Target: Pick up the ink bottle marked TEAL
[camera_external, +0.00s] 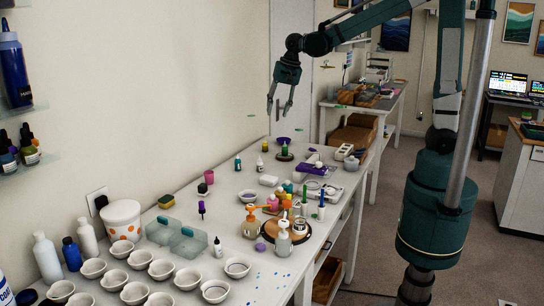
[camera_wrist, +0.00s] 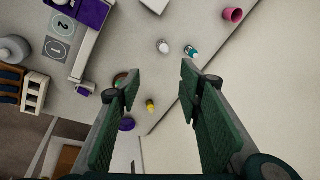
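A small teal bottle (camera_external: 237,163) with a pale label stands near the back-left edge of the table; its lettering is too small to read. In the wrist view a teal and white bottle (camera_wrist: 190,51) appears just beyond the right fingertip. My gripper (camera_external: 279,108) is open and empty, well above the far end of the table, up and right of the teal bottle. In the wrist view its two green-padded fingers (camera_wrist: 160,78) are spread wide, with nothing between them in grip.
A small white bottle (camera_external: 260,164) stands right of the teal one. The wall bounds the table's left side.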

